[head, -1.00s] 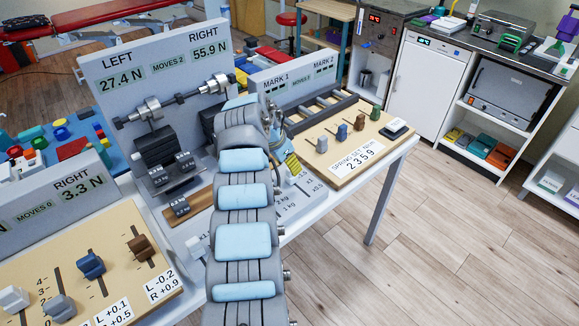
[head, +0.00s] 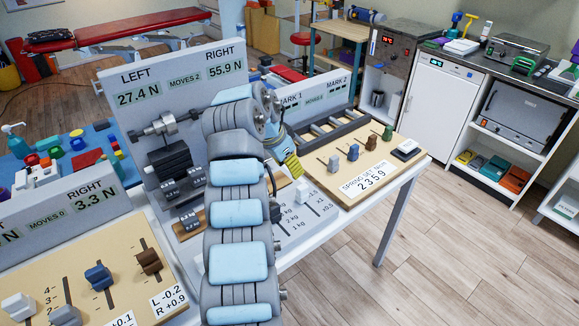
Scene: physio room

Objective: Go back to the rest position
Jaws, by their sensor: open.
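My arm, grey with light blue pads, rises from the bottom middle of the head view and bends over at the top. Beyond the bend, a small yellow part with dark stripes at my gripper (head: 293,166) shows just right of the arm, above the middle panel. The fingers are mostly hidden or too small to make out. The jaws are open, and I see nothing held. The white knob (head: 302,192) on the weight-marked panel stands just below and right of it, seemingly apart.
The left/right force display (head: 180,75) stands behind the arm. A spring-set board (head: 372,172) with several coloured knobs is at right, and another slider board (head: 120,285) is at lower left. Open wood floor (head: 470,260) lies to the right.

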